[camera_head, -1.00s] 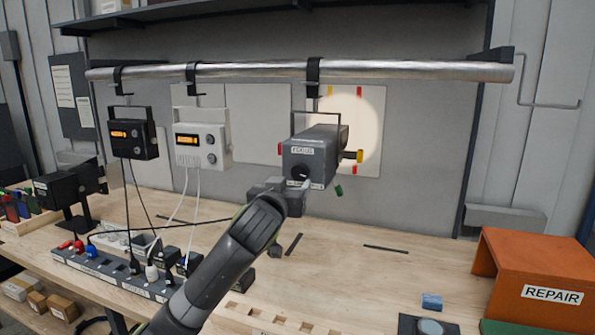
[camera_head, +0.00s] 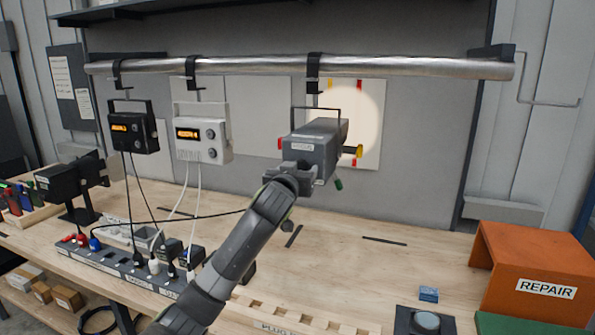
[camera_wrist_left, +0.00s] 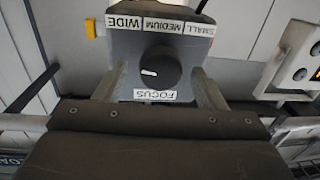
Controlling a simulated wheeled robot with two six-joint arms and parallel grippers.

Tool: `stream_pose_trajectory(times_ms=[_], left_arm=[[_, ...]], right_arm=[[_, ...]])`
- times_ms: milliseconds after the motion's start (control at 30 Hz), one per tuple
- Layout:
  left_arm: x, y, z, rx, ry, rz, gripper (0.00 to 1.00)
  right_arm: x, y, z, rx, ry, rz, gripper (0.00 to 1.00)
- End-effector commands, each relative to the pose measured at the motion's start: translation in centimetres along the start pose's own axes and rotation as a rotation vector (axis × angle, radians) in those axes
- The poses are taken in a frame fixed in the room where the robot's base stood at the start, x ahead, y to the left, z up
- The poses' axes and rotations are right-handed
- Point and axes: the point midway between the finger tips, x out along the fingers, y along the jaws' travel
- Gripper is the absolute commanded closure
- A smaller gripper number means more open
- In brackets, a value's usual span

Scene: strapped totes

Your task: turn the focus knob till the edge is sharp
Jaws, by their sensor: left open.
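A grey spotlight (camera_head: 325,137) hangs from the rail and throws a pale round light patch (camera_head: 369,122) on the wall panel. How sharp the patch's edge is, I cannot tell. The black focus knob (camera_wrist_left: 158,68) with a white pointer mark sits on the spotlight's back face in the left wrist view, beside the FOCUS label (camera_wrist_left: 155,95). My left gripper (camera_head: 296,172) is at that back face and hides the knob in the head view. In the wrist view its open fingers (camera_wrist_left: 160,82) stand either side of the knob, apart from it. My right gripper is out of view.
A metal rail (camera_head: 250,68) runs above. A black lamp unit (camera_head: 134,130) and a white one (camera_head: 203,132) hang to the left. A power strip (camera_head: 115,262) with cables lies below them. An orange REPAIR box (camera_head: 520,245) stands at the right. The bench's middle right is mostly clear.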

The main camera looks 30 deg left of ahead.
Motion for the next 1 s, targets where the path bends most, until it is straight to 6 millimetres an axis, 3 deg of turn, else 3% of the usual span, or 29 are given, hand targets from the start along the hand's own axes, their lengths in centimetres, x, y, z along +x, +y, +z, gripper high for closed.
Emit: stream_pose_trajectory(times_ms=[67, 333, 1000], left_arm=[[0.0, 0.0, 0.0, 0.000, 0.000, 0.000, 0.44], [0.0, 0.0, 0.0, 0.000, 0.000, 0.000, 0.79], [0.0, 0.0, 0.1, 0.351, 0.031, -0.001, 0.81]], right_arm=[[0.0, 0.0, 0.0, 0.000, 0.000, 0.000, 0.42], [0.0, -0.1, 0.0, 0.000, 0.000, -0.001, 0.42], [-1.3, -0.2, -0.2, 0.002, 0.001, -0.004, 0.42]])
